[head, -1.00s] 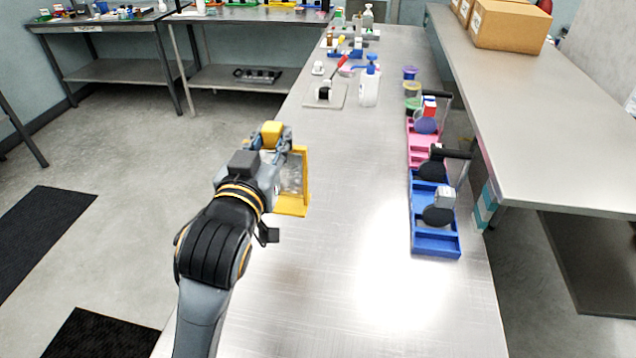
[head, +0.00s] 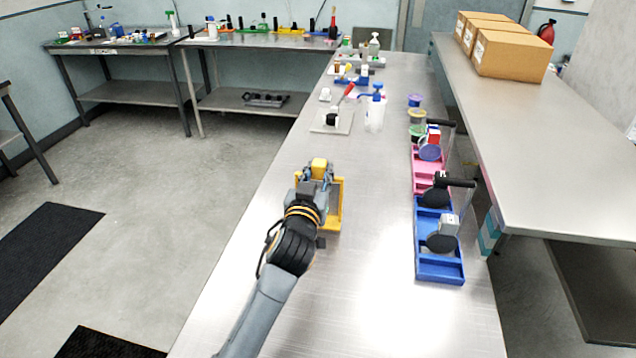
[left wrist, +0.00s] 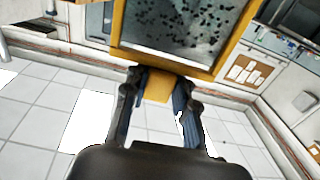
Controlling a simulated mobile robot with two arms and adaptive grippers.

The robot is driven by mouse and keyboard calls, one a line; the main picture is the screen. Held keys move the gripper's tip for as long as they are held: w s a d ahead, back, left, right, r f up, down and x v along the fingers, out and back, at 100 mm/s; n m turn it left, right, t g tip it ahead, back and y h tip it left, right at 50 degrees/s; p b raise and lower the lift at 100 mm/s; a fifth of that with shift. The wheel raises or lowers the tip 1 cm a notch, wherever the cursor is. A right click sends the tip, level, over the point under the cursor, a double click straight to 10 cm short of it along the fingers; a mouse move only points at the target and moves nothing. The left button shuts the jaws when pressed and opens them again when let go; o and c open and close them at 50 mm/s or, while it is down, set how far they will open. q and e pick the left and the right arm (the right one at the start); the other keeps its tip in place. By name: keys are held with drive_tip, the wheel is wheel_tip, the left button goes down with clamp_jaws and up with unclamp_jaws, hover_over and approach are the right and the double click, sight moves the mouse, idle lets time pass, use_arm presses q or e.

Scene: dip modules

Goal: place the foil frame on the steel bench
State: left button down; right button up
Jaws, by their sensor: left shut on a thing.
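The foil frame is a yellow rectangular frame (head: 338,213) around a grey pane. In the head view it is over the left part of the steel bench (head: 365,250), partly hidden behind my left gripper. My left gripper (head: 319,172) is shut on the frame's yellow tab. In the left wrist view the tab (left wrist: 158,86) is between the fingers, and the frame with its dark-speckled pane (left wrist: 185,25) stretches beyond them. I cannot tell whether the frame touches the bench. My right gripper is not in view.
A blue tray (head: 440,268) and a pink tray (head: 424,178) with black-handled devices stand along the right edge. A white plate (head: 333,121) and a blue-topped bottle (head: 375,112) are farther back. The bench's middle is clear. A second bench (head: 545,150) stands at right.

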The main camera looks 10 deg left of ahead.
use_arm(q)
wheel_tip(320, 180, down, 3)
drive_tip(key=shift+r, duration=0.1)
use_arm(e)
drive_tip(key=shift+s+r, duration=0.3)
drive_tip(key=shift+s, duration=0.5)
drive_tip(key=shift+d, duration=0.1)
use_arm(q)
drive_tip(key=c, duration=1.5)
unclamp_jaws()
drive_tip(key=shift+f, duration=0.2)
drive_tip(key=o, duration=0.4)
drive_tip(key=shift+o, duration=0.2)
drive_tip(key=shift+s, duration=0.1)
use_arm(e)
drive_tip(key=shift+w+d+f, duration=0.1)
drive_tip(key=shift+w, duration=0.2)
use_arm(q)
drive_tip(key=shift+r, duration=0.2)
